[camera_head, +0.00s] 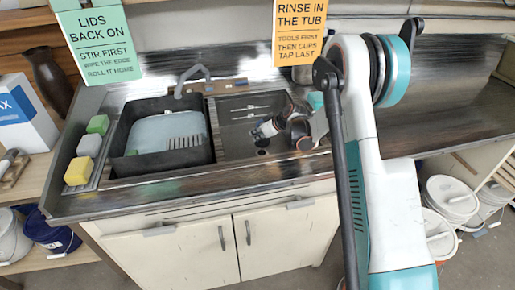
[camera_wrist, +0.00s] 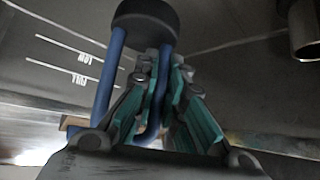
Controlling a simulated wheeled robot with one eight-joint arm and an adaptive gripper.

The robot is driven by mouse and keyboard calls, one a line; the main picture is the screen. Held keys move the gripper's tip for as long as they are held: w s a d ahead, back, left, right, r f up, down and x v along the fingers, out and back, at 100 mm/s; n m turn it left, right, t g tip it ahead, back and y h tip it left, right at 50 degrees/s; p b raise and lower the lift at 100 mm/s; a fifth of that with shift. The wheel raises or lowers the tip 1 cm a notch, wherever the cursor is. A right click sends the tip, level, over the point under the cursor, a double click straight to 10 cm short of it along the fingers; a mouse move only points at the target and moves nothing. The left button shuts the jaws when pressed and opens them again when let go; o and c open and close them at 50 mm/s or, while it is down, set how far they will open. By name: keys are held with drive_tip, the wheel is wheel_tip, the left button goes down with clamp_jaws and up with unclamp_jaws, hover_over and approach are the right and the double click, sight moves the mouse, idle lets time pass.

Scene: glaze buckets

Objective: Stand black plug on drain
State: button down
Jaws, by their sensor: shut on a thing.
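The black plug (camera_wrist: 146,18) shows at the top of the wrist view as a dark round disc with a blue loop handle (camera_wrist: 112,70). My gripper (camera_wrist: 158,68) has teal pads and is shut on the blue loop, with the plug just beyond the fingertips. In the head view my gripper (camera_head: 266,128) hangs over the right-hand sink basin (camera_head: 235,112). A small dark spot (camera_head: 262,152) on the basin floor below it looks like the drain. I cannot tell whether the plug touches the floor. The drain is not clear in the wrist view.
A black tub (camera_head: 124,135) fills the left basin. Yellow (camera_head: 78,172), grey and green sponges lie left of it. LOW and FULL lines mark the basin wall. A metal cylinder (camera_wrist: 304,30) shows at the wrist view's upper right. The right counter is clear.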

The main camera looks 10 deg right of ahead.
sight(260, 143)
drive_tip(key=shift+f+b, duration=0.75)
drive_tip(key=shift+f, duration=2.05)
drive_tip(key=shift+f, duration=0.2)
drive_tip(key=c, duration=1.7)
unclamp_jaws()
drive_tip(key=shift+r, duration=0.1)
drive_tip(key=shift+r, duration=0.15)
drive_tip(key=p+v, duration=0.2)
drive_tip(key=v, duration=0.5)
drive_tip(key=shift+s+d+r, duration=0.1)
drive_tip(key=shift+s, duration=0.1)
